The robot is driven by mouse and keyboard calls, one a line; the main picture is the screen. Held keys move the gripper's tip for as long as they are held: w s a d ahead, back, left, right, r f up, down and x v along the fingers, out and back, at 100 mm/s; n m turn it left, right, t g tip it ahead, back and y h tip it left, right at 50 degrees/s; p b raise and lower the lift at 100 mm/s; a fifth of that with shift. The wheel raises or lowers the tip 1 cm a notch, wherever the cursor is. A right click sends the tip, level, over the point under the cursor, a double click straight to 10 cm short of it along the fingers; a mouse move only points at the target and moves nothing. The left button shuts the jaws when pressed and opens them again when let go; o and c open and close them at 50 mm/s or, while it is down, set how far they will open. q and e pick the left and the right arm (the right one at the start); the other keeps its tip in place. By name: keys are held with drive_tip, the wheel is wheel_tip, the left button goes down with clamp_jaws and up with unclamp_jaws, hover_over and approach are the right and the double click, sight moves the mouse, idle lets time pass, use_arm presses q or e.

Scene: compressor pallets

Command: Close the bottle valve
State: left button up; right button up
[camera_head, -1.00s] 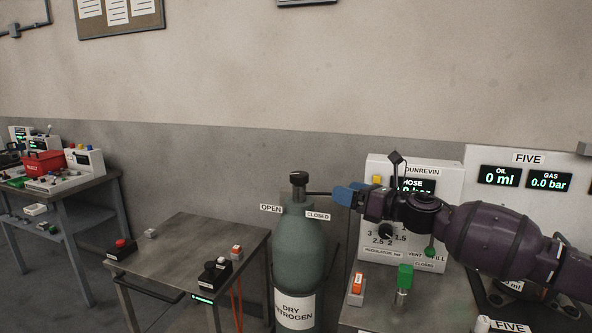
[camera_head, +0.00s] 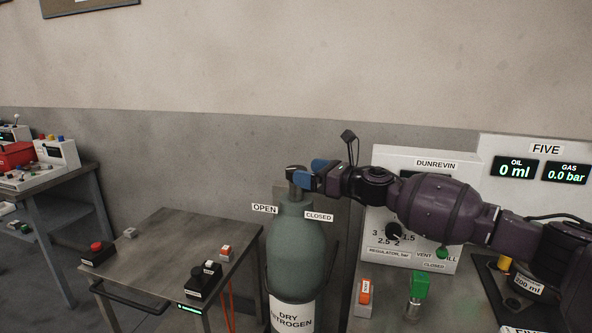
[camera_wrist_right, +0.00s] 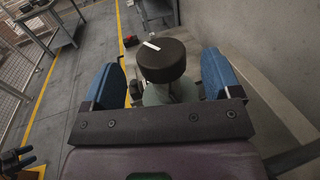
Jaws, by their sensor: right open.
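The green gas bottle (camera_head: 298,248) labelled DRY NITROGEN stands upright between the steel table and the DUNREVIN bench. OPEN (camera_head: 265,208) and CLOSED (camera_head: 319,216) labels sit at its neck. The bottle valve's black round knob (camera_wrist_right: 161,60) with a white mark on top lies between the fingers in the right wrist view. My right gripper (camera_wrist_right: 160,82) is open, with one blue finger on each side of the knob and a visible gap to each. In the head view my right gripper (camera_head: 305,176) reaches the bottle top from the right and partly hides the knob.
The steel table (camera_head: 160,250) on the left holds several small buttons. The DUNREVIN panel (camera_head: 400,165) stands behind my right arm, with an orange switch (camera_head: 365,291) and a green-topped part (camera_head: 420,285) in front. The wall is behind the bottle.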

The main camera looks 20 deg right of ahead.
drive_tip(key=x, duration=0.3)
drive_tip(key=shift+w+a, duration=0.4)
drive_tip(key=shift+w, duration=0.1)
